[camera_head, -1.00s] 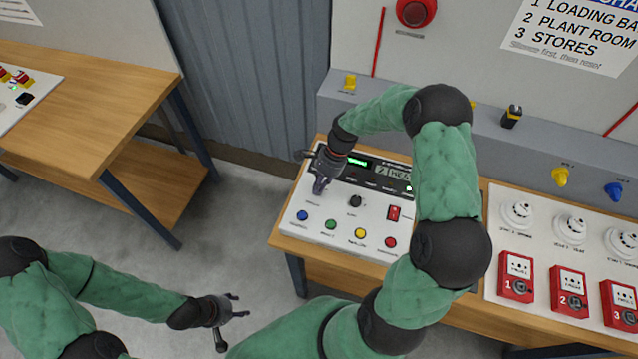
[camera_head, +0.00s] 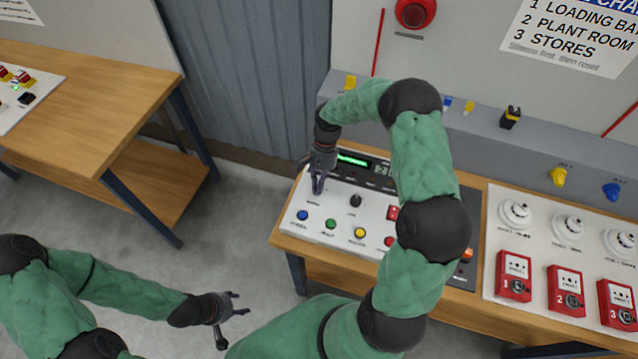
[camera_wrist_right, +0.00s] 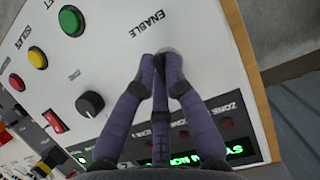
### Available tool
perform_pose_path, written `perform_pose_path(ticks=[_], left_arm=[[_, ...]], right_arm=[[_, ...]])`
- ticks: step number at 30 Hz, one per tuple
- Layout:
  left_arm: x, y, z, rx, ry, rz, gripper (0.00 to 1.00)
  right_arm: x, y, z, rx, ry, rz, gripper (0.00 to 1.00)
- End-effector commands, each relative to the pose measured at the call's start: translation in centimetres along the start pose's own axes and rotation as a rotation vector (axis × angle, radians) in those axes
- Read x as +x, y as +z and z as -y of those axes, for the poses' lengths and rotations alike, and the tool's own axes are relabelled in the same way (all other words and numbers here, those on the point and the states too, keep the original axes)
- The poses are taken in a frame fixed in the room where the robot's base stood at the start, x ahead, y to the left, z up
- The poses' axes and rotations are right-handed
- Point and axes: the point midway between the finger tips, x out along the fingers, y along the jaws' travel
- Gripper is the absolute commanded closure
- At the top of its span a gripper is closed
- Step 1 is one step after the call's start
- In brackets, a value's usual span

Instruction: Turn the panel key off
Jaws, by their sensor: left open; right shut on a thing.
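The white control panel (camera_head: 318,231) lies on the wooden bench. My right gripper (camera_head: 318,188) points down at its left part, above the blue button (camera_head: 302,215). In the wrist view the right gripper (camera_wrist_right: 164,58) is shut, with its fingertips together beside the ENABLE label. A small grey bit of the panel key (camera_wrist_right: 168,49) shows at the tips; the fingers hide the rest, so I cannot tell its angle. My left gripper (camera_head: 238,303) is open and empty over the floor, away from the panel.
A black knob (camera_wrist_right: 90,104) and a green button (camera_wrist_right: 71,20) sit near the fingers. The lit green display (camera_wrist_right: 215,155) is close to them. Red call points (camera_head: 514,277) and white detectors (camera_head: 514,213) stand to the right. My right arm covers part of the panel.

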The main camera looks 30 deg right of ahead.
Motion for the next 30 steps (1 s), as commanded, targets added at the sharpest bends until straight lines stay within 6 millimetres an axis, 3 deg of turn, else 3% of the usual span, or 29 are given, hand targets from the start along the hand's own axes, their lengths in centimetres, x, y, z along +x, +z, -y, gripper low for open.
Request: perform_pose_path(ticks=[15,16,18,30], left_arm=[[-0.02,0.0,-0.01,0.0,0.0,0.0,0.49],[-0.03,0.0,-0.01,0.0,0.0,0.0,0.49],[-0.02,0.0,-0.01,0.0,0.0,0.0,0.49],[-0.01,-0.01,-0.01,0.0,0.0,0.0,0.49]], right_arm=[[-0.23,-0.15,0.08,-0.02,0.005,-0.006,1.0],[-0.23,-0.15,0.08,-0.02,0.005,-0.006,0.82],[-0.21,-0.13,0.08,-0.019,0.005,-0.006,0.64],[-0.43,-0.06,0.05,-0.019,0.006,-0.003,0.64]])
